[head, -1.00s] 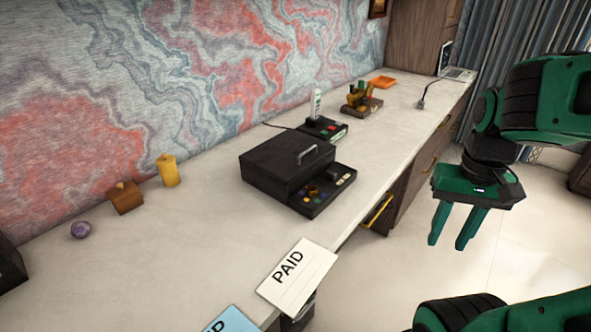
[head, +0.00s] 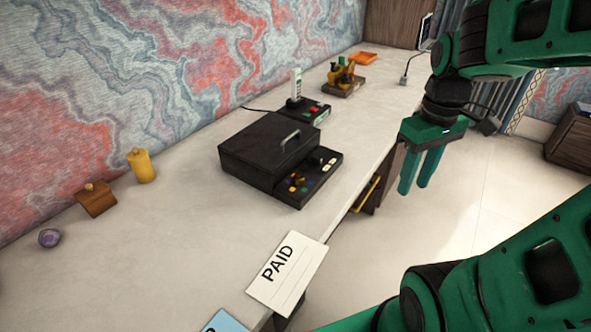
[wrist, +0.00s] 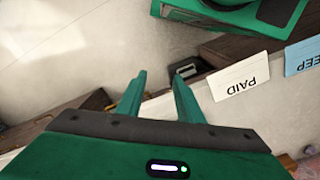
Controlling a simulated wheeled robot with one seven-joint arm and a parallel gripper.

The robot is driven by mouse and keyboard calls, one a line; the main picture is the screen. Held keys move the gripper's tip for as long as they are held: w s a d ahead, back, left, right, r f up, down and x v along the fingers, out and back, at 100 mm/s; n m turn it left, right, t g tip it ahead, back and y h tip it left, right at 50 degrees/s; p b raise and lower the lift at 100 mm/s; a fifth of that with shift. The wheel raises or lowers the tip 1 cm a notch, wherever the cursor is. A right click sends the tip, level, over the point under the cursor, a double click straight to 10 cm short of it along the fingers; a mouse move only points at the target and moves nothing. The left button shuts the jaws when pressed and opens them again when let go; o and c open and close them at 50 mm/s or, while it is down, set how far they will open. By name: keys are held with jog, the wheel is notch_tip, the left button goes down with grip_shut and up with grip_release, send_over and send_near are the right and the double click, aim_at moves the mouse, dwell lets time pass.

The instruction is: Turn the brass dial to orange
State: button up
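A black box (head: 255,153) with a grey handle on its lid stands on the desk, in the middle of the head view. A low black control panel (head: 318,189) is at its right front side, with small coloured spots. A small brass-coloured knob (head: 298,181) shows among the spots. It is too small to tell which colour it points at. My gripper (head: 413,188) is beyond the desk's front edge, right of the panel and clear of it. Its fingers are apart and empty, as the wrist view (wrist: 160,76) also shows.
A PAID card (head: 290,280) and a blue card (head: 228,322) are at the desk's front edge. The desk's (head: 150,245) left part is mostly clear.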

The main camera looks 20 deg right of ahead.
jog(key=w+a+n, duration=0.3)
jog(key=w+n, duration=0.6)
jog(key=n, duration=1.8)
send_near(299, 176)
notch_tip(299, 176, down, 9)
jog(key=shift+r, duration=0.15)
jog(key=shift+c, duration=0.5)
jog(key=c, duration=0.7)
